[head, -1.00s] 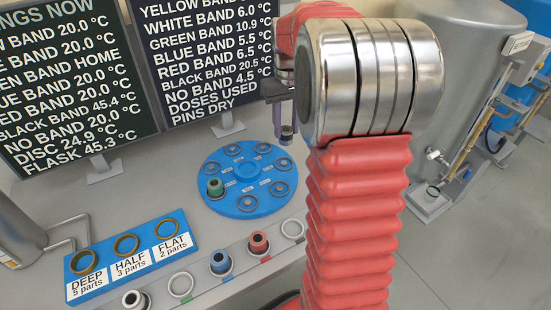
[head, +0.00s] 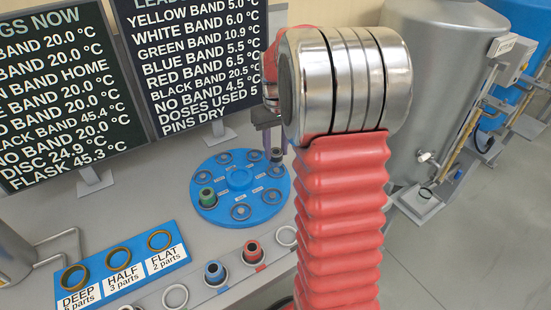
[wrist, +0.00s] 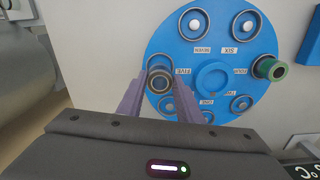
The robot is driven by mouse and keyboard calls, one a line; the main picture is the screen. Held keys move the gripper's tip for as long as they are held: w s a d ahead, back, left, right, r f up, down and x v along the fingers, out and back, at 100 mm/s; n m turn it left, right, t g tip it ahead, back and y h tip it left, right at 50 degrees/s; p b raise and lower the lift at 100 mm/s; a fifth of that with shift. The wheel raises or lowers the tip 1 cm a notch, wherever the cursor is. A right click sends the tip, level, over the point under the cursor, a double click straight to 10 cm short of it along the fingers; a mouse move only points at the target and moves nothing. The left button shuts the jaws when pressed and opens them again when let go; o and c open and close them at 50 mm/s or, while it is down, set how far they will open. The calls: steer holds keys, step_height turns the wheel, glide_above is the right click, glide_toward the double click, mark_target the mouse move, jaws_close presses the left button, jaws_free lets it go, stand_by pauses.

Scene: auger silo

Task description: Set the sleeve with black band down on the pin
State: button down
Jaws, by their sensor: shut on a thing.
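My gripper (wrist: 159,90) is shut on the sleeve with black band (wrist: 160,79), a small dark and grey hollow cylinder between the purple fingers. In the head view this sleeve (head: 277,155) hangs at the far right edge of the blue disc (head: 240,178), partly screened by my arm. In the wrist view it is over the disc's seat beside the label FIVE, overlapping the ring there. The pin under it is hidden, and I cannot tell whether the sleeve touches it. The disc's other visible seats are grey rings, one holding a green-banded sleeve (head: 207,198).
A rail in front holds a blue-banded sleeve (head: 214,272), a red-banded sleeve (head: 252,253) and empty white rings. A blue tray (head: 125,297) with three brass rings stands at the left. Two display boards (head: 190,70) stand behind the disc. A steel tank (head: 435,80) stands right.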

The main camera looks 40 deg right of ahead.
mark_target(276, 160)
steer(key=shift+f, duration=1.85)
steer(key=shift+f, duration=0.25)
steer(key=shift+s+f, duration=0.15)
steer(key=shift+f, duration=0.4)
steer(key=c, duration=1.5)
jaws_free()
steer(key=shift+o, duration=1.2)
steer(key=shift+r, duration=0.1)
steer(key=shift+r, duration=0.1)
